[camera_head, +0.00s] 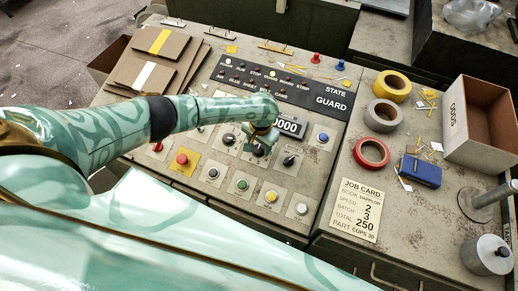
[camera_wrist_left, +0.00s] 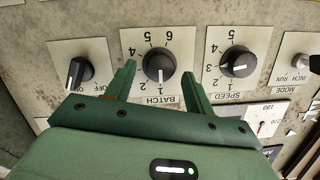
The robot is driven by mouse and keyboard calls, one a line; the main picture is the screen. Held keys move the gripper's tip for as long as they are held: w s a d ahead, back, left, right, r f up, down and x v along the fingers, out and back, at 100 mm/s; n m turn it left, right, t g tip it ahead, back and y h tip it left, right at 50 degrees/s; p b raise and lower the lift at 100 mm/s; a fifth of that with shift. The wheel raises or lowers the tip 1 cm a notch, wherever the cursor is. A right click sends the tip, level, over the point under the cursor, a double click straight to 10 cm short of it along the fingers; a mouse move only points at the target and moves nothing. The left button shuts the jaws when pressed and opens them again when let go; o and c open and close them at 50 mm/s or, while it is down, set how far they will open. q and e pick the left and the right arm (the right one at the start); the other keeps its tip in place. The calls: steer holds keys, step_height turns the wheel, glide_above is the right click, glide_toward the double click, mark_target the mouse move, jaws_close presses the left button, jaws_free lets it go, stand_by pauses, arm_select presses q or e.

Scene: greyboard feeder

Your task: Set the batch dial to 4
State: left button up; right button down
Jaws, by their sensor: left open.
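The batch dial (camera_wrist_left: 158,64) is a black knob on a pale plate marked BATCH, upside down in the left wrist view. Its white pointer line points down in the picture, toward the low end of the scale near 1; the 4 is at its upper left. My left gripper (camera_wrist_left: 159,72) is open, with one green fingertip on each side of the knob; I cannot tell whether they touch it. In the head view my left gripper (camera_head: 260,143) is over the control panel, and it and the arm hide the batch dial.
The speed dial (camera_wrist_left: 238,63) and an on/off knob (camera_wrist_left: 76,72) flank the batch dial closely. Push buttons, including a red one (camera_head: 182,159), lie on the panel. A job card (camera_head: 354,209) lists batch 3. Tape rolls (camera_head: 372,153) and an open box (camera_head: 483,122) stand at right.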

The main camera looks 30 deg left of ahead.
arm_select(q)
steer(key=shift+w+f, duration=0.15)
steer(key=shift+f, duration=0.65)
arm_select(e)
steer(key=shift+s+f, duration=0.4)
steer(key=shift+s, duration=0.35)
